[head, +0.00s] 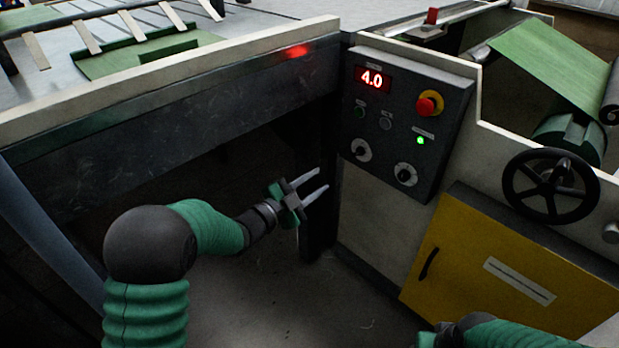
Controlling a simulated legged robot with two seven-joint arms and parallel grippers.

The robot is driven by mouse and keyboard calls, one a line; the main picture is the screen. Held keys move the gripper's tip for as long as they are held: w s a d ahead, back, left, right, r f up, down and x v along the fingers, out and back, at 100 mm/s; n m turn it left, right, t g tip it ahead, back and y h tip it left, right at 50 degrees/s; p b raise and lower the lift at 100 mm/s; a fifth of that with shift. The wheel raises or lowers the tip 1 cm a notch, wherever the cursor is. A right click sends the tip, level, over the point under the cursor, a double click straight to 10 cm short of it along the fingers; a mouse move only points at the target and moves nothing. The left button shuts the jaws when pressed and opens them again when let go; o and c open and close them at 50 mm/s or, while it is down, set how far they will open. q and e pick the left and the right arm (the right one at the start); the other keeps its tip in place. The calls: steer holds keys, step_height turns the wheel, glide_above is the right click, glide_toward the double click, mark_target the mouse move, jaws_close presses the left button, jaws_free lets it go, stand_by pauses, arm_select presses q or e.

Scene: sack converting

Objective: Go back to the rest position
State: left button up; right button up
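My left gripper (314,187) is at the middle of the head view, at the end of my green and black arm. Its two pale fingers are apart with nothing between them. It is in front of the dark gap under the machine's table, left of the control panel (403,120), and looks apart from both. Part of my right arm shows at the bottom right edge. Its fingers cannot be made out.
The panel has a red 4.0 display (372,79), a red emergency button (429,104), a lit green lamp (420,140) and knobs. A black handwheel (551,186) and yellow cabinet door (510,265) are at right. Green sheet (553,62) runs over a roller. Floor (300,300) is clear below.

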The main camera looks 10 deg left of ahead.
arm_select(q)
steer(key=shift+v, duration=1.05)
steer(key=shift+f, duration=0.1)
steer(key=s+a+f+n+g+y+p, duration=0.2)
steer(key=s+a+f+n+g+y, duration=0.4)
steer(key=s+a+n+y, duration=0.45)
steer(key=s+f+n+g+p, duration=0.1)
steer(key=s+f+n+g, duration=0.15)
steer(key=s, duration=0.75)
steer(key=s+f+n+g, duration=0.2)
steer(key=s+n+g, duration=0.1)
steer(key=s, duration=0.6)
step_height(320, 180, up, 37)
steer(key=p, duration=3.8)
steer(key=shift+d, duration=0.45)
steer(key=shift+g, duration=0.25)
